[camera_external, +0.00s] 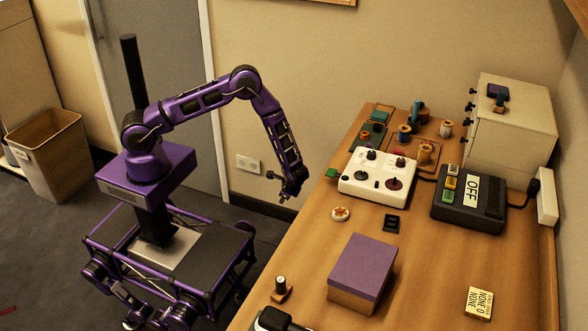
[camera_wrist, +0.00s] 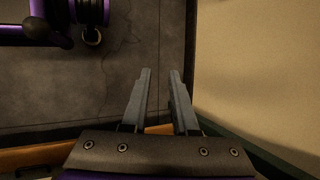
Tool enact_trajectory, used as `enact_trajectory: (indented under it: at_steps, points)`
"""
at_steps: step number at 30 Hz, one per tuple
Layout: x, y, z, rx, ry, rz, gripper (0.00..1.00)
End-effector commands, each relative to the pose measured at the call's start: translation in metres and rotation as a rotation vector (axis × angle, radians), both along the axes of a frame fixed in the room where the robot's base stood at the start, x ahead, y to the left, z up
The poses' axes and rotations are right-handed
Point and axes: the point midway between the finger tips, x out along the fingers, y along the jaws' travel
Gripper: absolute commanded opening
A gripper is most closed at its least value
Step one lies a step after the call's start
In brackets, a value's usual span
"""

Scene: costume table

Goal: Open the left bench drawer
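The wooden bench (camera_external: 430,270) fills the right half of the external view. No bench drawer front can be made out; the bench's front side is hidden from this angle. My gripper (camera_external: 287,192) hangs in the air left of the bench's left edge, towards its far end, pointing down. In the wrist view my gripper (camera_wrist: 160,74) shows two grey fingers with a gap between them and nothing held. A strip of orange-brown wood (camera_wrist: 30,157) shows at the lower left of the wrist view, beside the gripper's base.
On the bench stand a white control box (camera_external: 375,180), a black box marked OFF (camera_external: 485,210), a purple-lidded box (camera_external: 362,262), several spools and a cream cabinet (camera_external: 515,120) with dark knobs. A wall with a socket (camera_external: 248,165) is behind my arm. Floor beneath my gripper looks clear.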

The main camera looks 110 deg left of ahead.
Motion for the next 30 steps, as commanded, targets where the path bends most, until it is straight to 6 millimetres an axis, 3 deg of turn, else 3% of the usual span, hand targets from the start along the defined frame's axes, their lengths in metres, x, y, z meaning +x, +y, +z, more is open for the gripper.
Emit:
enact_trajectory:
  at_steps: [8, 15, 18, 24, 30]
  points:
    - [0.031, -0.013, 0.066, 0.406, 0.12, -0.42, 0.27]
    - [0.086, -0.043, 0.139, 0.722, 0.071, -0.74, 0.27]
    - [0.104, -0.059, 0.162, 0.805, 0.036, -0.83, 0.27]
    - [0.119, -0.072, 0.181, 0.876, -0.003, -0.908, 0.27]
    - [0.125, -0.053, 0.177, 0.88, -0.003, -0.909, 0.27]
